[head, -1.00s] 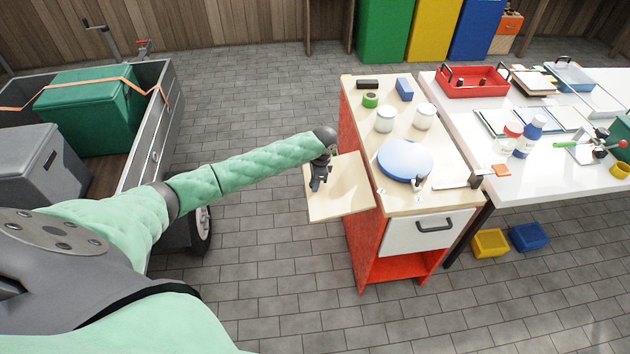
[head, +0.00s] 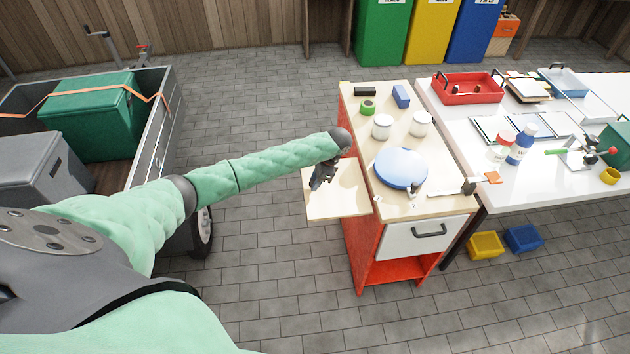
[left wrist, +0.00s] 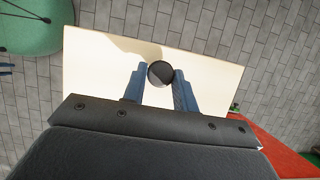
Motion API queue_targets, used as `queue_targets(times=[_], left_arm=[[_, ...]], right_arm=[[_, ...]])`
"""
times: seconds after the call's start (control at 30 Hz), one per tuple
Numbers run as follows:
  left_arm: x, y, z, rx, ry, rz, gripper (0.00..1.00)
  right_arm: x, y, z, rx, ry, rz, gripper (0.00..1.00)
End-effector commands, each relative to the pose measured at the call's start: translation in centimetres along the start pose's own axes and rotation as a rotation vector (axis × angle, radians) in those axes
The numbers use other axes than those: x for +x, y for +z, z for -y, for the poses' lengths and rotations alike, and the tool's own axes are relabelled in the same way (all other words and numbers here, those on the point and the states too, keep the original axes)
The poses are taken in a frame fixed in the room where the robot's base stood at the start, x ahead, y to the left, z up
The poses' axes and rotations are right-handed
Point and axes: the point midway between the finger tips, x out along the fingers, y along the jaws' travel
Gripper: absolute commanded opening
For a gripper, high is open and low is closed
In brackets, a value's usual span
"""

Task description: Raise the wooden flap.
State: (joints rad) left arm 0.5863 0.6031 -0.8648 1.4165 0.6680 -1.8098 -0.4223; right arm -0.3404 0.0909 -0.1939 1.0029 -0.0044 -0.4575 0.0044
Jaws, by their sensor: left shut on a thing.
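The wooden flap (head: 345,201) is a pale board on the left side of the red cabinet. It stands out from the cabinet, close to level with the cabinet's top. My left gripper (head: 318,184) is over the flap's outer part, at the end of the green arm. In the left wrist view the flap (left wrist: 215,80) lies under the gripper. There my left gripper (left wrist: 160,82) has its blue-grey fingers shut on a dark round knob (left wrist: 160,73) on the flap. My right gripper is not in view.
The cabinet top (head: 397,139) holds white jars (head: 382,128), a blue round lid-like disc (head: 400,168), green tape (head: 367,107) and small blocks. A white table (head: 470,150) adjoins on the right. A cart (head: 165,125) stands at left. The floor below the flap is clear.

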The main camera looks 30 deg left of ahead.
Motion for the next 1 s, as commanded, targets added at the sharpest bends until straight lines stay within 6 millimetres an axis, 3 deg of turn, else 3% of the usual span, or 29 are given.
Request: queue_targets(times=[0.3,0.33,0.43,0.73,0.87,1.0], left_arm=[[-0.1,-0.1,0.1,0.0,-0.001,-0.002,0.0],[-0.1,-0.1,0.1,0.0,-0.001,-0.003,0.32],[-0.1,-0.1,0.0,0.0,-0.001,-0.002,0.49],[-0.1,-0.1,0.0,0.0,0.0,-0.001,0.49],[-1.1,-0.2,0.1,0.001,-0.001,-0.003,0.49],[-3.2,-0.3,0.1,0.001,-0.002,-0.004,0.49]], right_arm=[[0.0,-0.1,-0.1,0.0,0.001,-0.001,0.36],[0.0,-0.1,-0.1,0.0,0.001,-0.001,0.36],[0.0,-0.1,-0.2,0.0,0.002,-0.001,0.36],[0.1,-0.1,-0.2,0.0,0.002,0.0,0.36],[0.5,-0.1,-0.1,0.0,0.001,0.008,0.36],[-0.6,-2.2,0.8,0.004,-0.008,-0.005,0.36]])
